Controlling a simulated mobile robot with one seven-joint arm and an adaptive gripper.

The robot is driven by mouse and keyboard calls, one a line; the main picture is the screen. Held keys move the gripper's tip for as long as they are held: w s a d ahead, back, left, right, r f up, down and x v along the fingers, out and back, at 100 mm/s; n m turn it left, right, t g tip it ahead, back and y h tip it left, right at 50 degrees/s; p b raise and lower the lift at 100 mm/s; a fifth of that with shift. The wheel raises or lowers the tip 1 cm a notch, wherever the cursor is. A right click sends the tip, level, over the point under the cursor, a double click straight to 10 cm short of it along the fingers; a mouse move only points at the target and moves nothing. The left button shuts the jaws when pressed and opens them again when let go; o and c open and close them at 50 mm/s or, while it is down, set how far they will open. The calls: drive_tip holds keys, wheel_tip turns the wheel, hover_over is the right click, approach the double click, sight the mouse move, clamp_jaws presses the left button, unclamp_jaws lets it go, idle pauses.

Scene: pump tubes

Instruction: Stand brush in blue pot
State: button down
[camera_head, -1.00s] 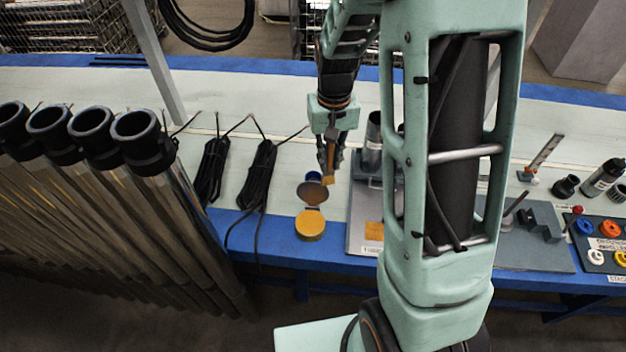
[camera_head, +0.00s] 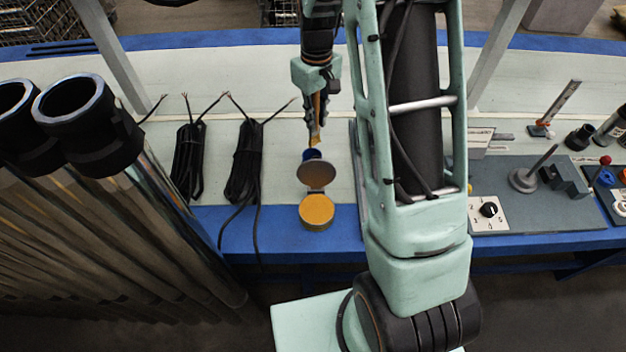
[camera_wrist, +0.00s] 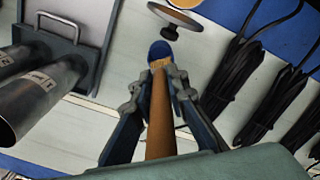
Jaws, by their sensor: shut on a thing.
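The blue pot (camera_head: 309,155) stands on the bench behind the round tin's raised lid, which hides part of it. It also shows in the wrist view (camera_wrist: 158,47), just beyond the brush. My gripper (camera_head: 316,112) is shut on the brush (camera_head: 315,132), which points down with its lower end at the pot's mouth. In the wrist view, my gripper (camera_wrist: 160,80) has a finger on each side of the brown brush handle (camera_wrist: 161,125). The brush's far end overlaps the pot's opening there. I cannot tell whether it is inside the rim.
The open tin (camera_head: 317,212) with yellow-orange contents and its upright lid (camera_head: 317,174) stand close in front of the pot. Black cable bundles (camera_head: 243,165) lie to the left. Large metal tubes (camera_head: 90,125) stand at far left. A grey fixture plate (camera_head: 540,200) is at right.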

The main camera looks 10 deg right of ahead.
wheel_tip(320, 180, down, 14)
drive_tip(key=w+n+b, duration=0.1)
drive_tip(key=b, duration=0.1)
drive_tip(key=shift+w+r+n+b, duration=0.25)
drive_tip(key=shift+w+n+b, duration=0.05)
drive_tip(key=shift+w+b, duration=0.1)
drive_tip(key=shift+f, duration=0.1)
drive_tip(key=shift+f, duration=0.15)
drive_tip(key=c, duration=1.9)
unclamp_jaws()
wheel_tip(320, 180, up, 12)
drive_tip(key=p, duration=0.1)
drive_tip(key=shift+r, duration=0.25)
